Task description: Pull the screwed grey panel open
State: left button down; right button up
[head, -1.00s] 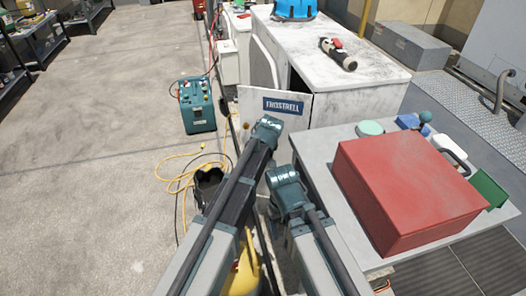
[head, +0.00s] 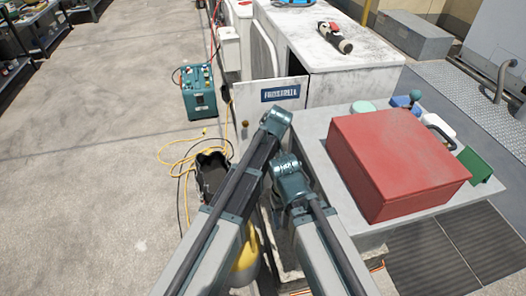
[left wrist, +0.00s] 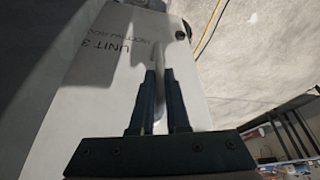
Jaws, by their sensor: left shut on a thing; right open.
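The pale grey panel (head: 257,113) with a blue FROSTRELL label stands ajar at the front of the white unit (head: 345,50), with a dark gap behind its top right. In the left wrist view, a pale panel (left wrist: 95,85) marked UNIT 3 has a dark knob (left wrist: 180,35) near its edge. My left gripper (left wrist: 164,75) is shut on a thin pale handle-like part in front of this panel. In the head view my left arm hides that grip. My right gripper (head: 288,185) is open beside it, empty as far as I can see, its fingertips hard to make out.
A grey table (head: 335,195) with a red box (head: 395,160) stands close on the right. A teal device (head: 199,92), a dark bucket (head: 212,172) and yellow and black cables (head: 180,160) are on the floor at left.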

pick_arm(q)
jog(key=c, duration=0.9)
grip_release()
jog(key=shift+r, duration=0.15)
pick_arm(e)
jog(key=shift+r, duration=0.2)
